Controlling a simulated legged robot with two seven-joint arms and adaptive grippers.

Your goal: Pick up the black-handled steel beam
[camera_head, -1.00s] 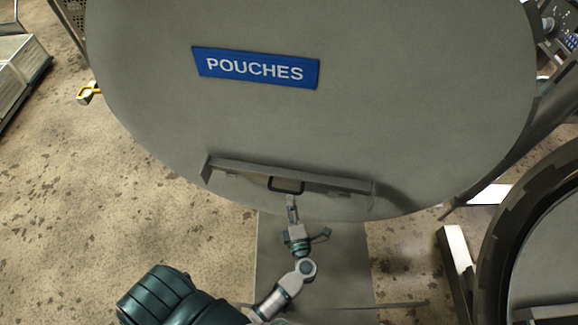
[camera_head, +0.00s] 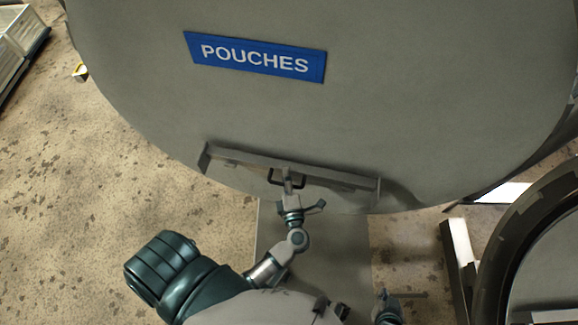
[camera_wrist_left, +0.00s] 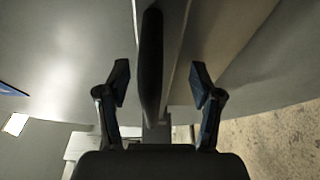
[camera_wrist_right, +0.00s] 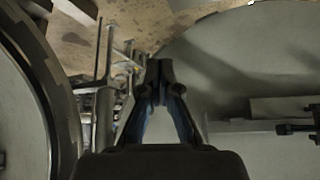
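The steel beam (camera_head: 335,180) is a long grey bar held across the lower part of the big round door, with a small black handle at its middle. My left gripper (camera_head: 288,181) is at this handle. In the left wrist view the black handle (camera_wrist_left: 151,65) stands between the two spread fingers of my left gripper (camera_wrist_left: 161,82), with a gap on each side. The beam (camera_wrist_left: 178,45) runs behind it. My right gripper (camera_head: 385,300) is low in the head view, away from the beam. In the right wrist view its fingertips (camera_wrist_right: 159,75) are together with nothing visible between them.
The large grey door (camera_head: 420,100) carries a blue POUCHES sign (camera_head: 256,58) above the beam. A dark round rim (camera_head: 500,245) stands at the lower right. A metal rack (camera_head: 18,40) is at the far left. The speckled floor (camera_head: 90,180) is open at left.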

